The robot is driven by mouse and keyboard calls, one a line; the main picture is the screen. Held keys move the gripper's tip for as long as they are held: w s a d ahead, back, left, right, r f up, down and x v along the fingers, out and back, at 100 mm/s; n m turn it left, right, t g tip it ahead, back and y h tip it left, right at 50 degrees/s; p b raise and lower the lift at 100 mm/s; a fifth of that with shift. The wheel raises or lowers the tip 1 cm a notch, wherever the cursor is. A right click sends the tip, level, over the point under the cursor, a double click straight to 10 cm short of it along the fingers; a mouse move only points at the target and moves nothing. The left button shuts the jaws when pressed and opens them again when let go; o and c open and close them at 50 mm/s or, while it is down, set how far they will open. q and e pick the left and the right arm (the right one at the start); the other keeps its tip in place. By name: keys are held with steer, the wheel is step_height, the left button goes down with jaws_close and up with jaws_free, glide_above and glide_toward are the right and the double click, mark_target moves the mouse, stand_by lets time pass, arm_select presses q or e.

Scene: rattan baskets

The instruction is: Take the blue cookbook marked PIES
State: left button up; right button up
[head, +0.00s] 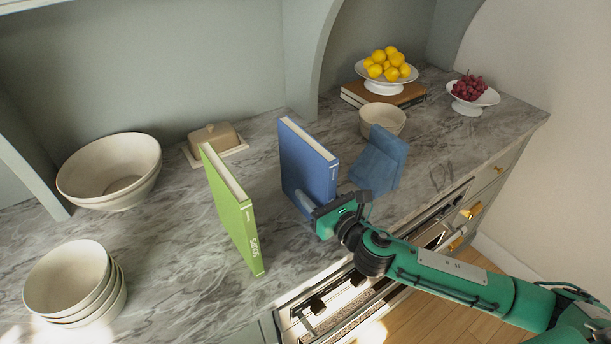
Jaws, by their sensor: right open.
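A blue book (304,158) stands upright on the marble counter, in the middle of the head view. Its spine lettering is too small to read. A green book (231,208) stands upright to its left, apart from it. My right gripper (308,203) is at the lower front part of the blue book, with its fingers reaching to the cover and spine side. It is open, and I cannot tell whether it touches the book. Part of the book's lower edge is hidden by the gripper. My left gripper is not in view.
A small bowl (382,119), lemons (389,64), and grapes (469,87) stand behind. A large bowl (108,172) and stacked bowls (70,280) are left. The counter (165,260) between has free room.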

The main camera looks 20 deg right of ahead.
jaws_close()
steer(key=shift+r, duration=0.1)
